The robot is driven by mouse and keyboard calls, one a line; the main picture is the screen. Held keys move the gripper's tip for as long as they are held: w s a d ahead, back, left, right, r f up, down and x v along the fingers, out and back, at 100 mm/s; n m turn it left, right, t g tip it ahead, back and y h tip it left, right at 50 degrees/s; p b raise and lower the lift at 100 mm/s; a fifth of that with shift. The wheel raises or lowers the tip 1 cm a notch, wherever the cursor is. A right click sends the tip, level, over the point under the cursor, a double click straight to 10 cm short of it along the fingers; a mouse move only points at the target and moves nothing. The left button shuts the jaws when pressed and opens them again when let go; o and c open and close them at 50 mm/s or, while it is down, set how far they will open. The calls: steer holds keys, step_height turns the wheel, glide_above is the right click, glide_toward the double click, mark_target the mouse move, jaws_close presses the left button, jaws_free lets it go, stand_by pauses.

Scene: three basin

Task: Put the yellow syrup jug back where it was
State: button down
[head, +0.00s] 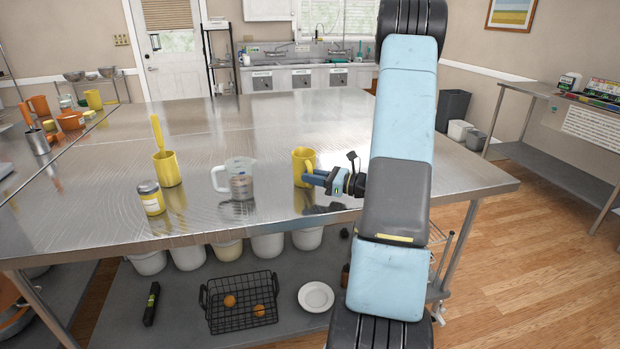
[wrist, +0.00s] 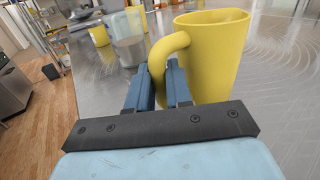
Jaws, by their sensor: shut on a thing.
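The yellow syrup jug (head: 304,162) stands upright at the right part of the steel table, on or just above its surface; I cannot tell which. My gripper (head: 310,178) reaches it from the right. In the wrist view the jug (wrist: 215,55) fills the upper right, with its handle between the blue fingers of my gripper (wrist: 160,85). The fingers are shut on the handle. The lower part of the jug is partly hidden behind the fingers and gripper body.
A clear measuring jug (head: 238,180) stands to the left on the steel table (head: 280,120). Further left are a yellow container with a tall yellow utensil (head: 166,168) and a yellow-labelled jar (head: 151,198). The table behind the jug is clear. A wire basket (head: 240,302) sits on the lower shelf.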

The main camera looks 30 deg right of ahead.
steer(key=c, duration=1)
jaws_free()
steer(key=v, duration=1.1)
steer(key=shift+s+d, duration=0.2)
steer(key=shift+s, duration=0.05)
steer(key=shift+s+a+r, duration=0.1)
steer(key=shift+r, duration=0.1)
steer(key=s+a+r+n+g, duration=0.3)
steer(key=a+r+n+g, duration=0.3)
steer(key=a, duration=0.4)
steer(key=s+a+r+n+g, duration=0.35)
steer(key=a+n+g, duration=0.3)
steer(key=a, duration=0.35)
steer(key=s+a+r+n+t+h, duration=0.4)
steer(key=s+a+r+n+h, duration=0.2)
steer(key=s+r+n+h, duration=0.5)
steer(key=s+n, duration=0.1)
steer(key=n, duration=0.3)
steer(key=shift+a+h, duration=0.3)
steer(key=shift+a, duration=0.1)
